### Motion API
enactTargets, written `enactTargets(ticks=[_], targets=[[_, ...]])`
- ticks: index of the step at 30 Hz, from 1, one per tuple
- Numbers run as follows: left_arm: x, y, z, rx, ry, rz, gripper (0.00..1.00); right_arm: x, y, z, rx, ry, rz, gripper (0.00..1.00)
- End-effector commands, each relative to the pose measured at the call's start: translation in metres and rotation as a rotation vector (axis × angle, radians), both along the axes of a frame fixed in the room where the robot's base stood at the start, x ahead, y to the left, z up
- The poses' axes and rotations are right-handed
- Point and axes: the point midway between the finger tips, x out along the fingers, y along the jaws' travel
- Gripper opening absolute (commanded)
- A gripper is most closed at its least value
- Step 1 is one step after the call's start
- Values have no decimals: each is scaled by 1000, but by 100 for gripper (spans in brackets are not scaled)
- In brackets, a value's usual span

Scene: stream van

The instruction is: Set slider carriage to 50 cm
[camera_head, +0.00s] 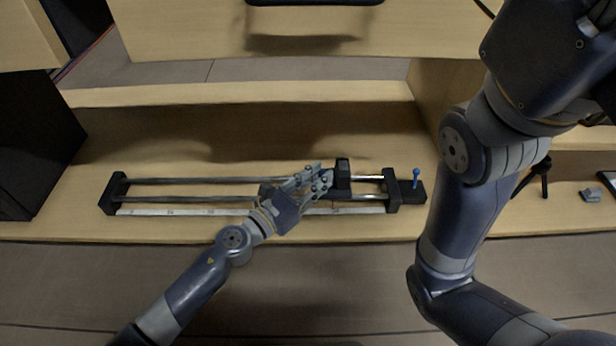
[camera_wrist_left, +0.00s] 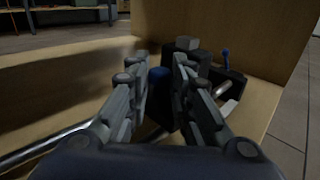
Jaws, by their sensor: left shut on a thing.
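The slider has two metal rails (camera_head: 190,181) between black end blocks and lies on the wooden shelf. Its black carriage (camera_head: 342,172) is right of the middle of the rails; it also shows in the left wrist view (camera_wrist_left: 184,62). A pale scale strip (camera_head: 160,212) runs along the front; its marks are too small to read. A blue knob (camera_wrist_left: 158,78) on the carriage's near side is between the fingers of my left gripper (camera_head: 324,178), which is shut on it. The gripper hides part of the rails and scale. My right gripper is outside the picture.
A small blue-topped lever (camera_head: 416,174) stands at the slider's right end. A wooden upright panel (camera_head: 440,100) is behind it. A dark box (camera_head: 38,145) stands at the left. A small black tripod (camera_head: 543,175) is at the right. My right arm crosses the right side.

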Motion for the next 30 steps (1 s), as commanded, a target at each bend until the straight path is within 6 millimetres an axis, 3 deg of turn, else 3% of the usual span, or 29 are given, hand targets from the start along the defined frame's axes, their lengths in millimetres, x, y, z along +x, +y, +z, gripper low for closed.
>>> enactTargets(ticks=[16, 17, 18, 30], targets=[[-1, -6, -1, 1, 1, -2, 0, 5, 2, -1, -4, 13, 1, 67], [-1, -6, -1, 1, 1, -2, 23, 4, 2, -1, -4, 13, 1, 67], [-1, -6, -1, 1, 1, -1, 28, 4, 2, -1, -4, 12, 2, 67], [-4, -2, -1, 1, 2, 0, 28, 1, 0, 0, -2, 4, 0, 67]])
